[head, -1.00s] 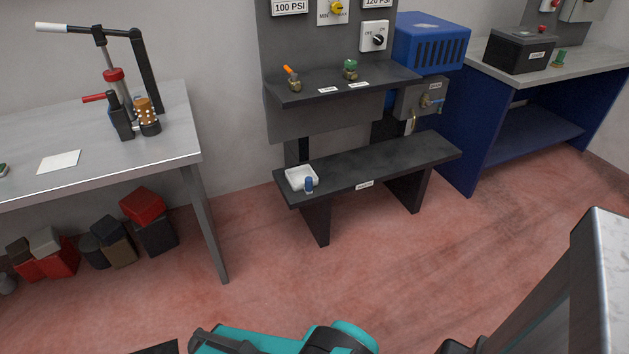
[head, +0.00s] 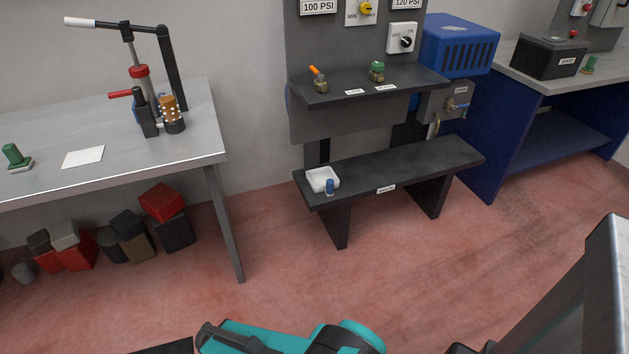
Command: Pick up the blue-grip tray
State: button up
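The blue-grip tray (head: 321,178) is a small white tray with a blue grip (head: 330,187) at its front. It sits on the left end of the low black bench (head: 410,165), with the grip at the bench's front edge. Nothing is touching it that I can see. Teal and black parts of my own arm show at the bottom of the head view, well in front of the bench. My gripper's fingertips cannot be made out.
A grey metal table (head: 130,172) with a press stands to the left, boxes (head: 160,202) under it. A shelf (head: 370,86) with two small fittings hangs above the bench. A blue workbench (head: 510,130) is at the right. The red floor before the bench is clear.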

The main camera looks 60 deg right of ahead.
aim_at(321, 180)
jog(key=i, duration=0.85)
jog(key=z, duration=0.05)
